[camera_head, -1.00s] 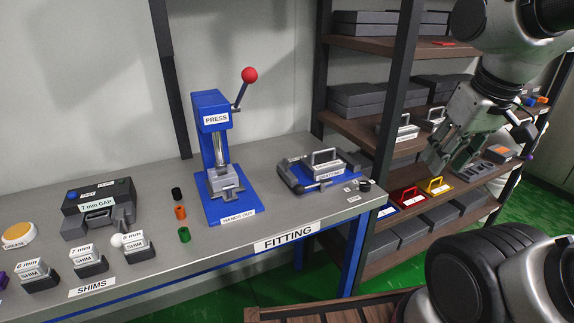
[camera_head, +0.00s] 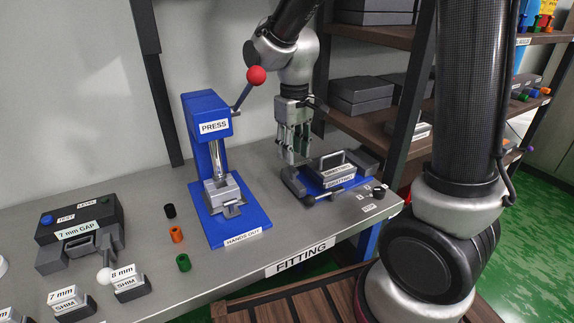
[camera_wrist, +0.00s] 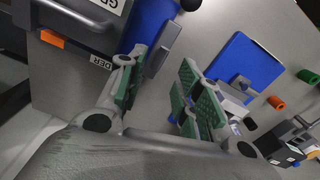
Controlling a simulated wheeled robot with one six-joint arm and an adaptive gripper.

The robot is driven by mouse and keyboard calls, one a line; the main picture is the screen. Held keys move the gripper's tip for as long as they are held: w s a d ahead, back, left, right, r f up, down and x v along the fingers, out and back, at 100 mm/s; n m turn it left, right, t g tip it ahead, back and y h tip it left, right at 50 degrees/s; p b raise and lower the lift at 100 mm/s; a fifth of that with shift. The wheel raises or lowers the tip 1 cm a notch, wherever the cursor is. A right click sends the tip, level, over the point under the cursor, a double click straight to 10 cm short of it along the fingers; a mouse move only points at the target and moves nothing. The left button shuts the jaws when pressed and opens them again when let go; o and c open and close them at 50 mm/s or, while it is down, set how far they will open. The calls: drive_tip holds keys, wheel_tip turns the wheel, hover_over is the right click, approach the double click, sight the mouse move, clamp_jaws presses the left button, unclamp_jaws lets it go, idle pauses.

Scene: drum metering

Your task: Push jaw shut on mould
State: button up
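The mould (camera_head: 334,169), a grey block with a handle and white labels, sits in the blue-based vise (camera_head: 313,187) at the right of the bench. The mould also shows close up at the top left of the wrist view (camera_wrist: 72,75). A grey jaw (camera_head: 293,181) stands at the vise's left side; in the wrist view a narrow grey block, seemingly this jaw (camera_wrist: 166,46), lies beyond my fingers. My gripper (camera_head: 292,155) points down just behind the vise's left end. Its green-padded fingers (camera_wrist: 160,95) are apart with nothing between them. Contact with the jaw cannot be told.
The blue press (camera_head: 205,135) with a red-ball lever (camera_head: 256,75) stands left of my gripper. Black, orange (camera_head: 176,234) and green rings lie left of the press. A shelf rack (camera_head: 375,125) rises at the right.

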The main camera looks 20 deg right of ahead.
sight(294, 168)
wheel_tip(294, 168, down, 6)
drive_tip(key=shift+r, duration=0.1)
drive_tip(key=shift+d, duration=0.1)
clamp_jaws()
